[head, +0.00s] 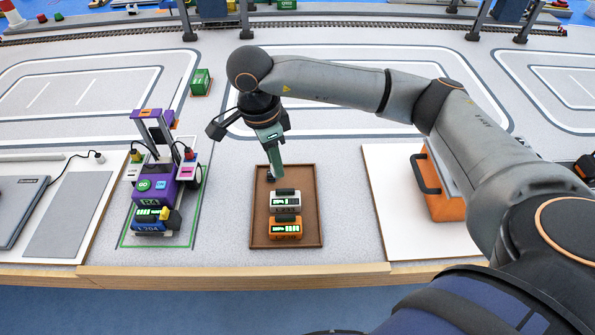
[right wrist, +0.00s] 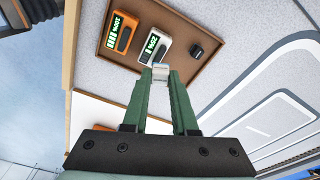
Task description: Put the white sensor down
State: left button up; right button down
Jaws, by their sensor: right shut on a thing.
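My right gripper (head: 277,165) reaches down from above over the back of a brown tray (head: 313,205). In the right wrist view its green fingers (right wrist: 160,82) are shut on a small pale block at their tips, which I take to be the white sensor (right wrist: 160,71). The sensor appears close to the white module in that view; whether it touches anything is unclear. In the head view I cannot make the sensor out. My left gripper is not in view.
The tray holds a white module (head: 285,200) and an orange module (head: 285,228), both with displays, and a small black piece (right wrist: 197,50). An orange case (head: 445,205) stands on the right board.

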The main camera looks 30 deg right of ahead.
aim_at(300, 178)
jog(key=w+d+f, duration=0.1)
jog(key=d+f, duration=0.1)
jog(key=w+d+f, duration=0.1)
jog(key=d+f, duration=0.1)
jog(key=w+d+f, duration=0.1)
jog(key=d+f, duration=0.1)
jog(key=d, duration=0.1)
jog(key=shift+w+d+f, duration=0.2)
jog(key=shift+d+f, duration=0.25)
jog(key=shift+f, duration=0.3)
notch_tip(300, 178, down, 3)
jog(key=shift+f, duration=0.1)
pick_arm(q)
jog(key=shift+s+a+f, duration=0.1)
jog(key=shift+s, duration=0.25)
pick_arm(e)
jog(key=shift+f, duration=0.2)
jog(key=c, duration=0.7)
grip_release()
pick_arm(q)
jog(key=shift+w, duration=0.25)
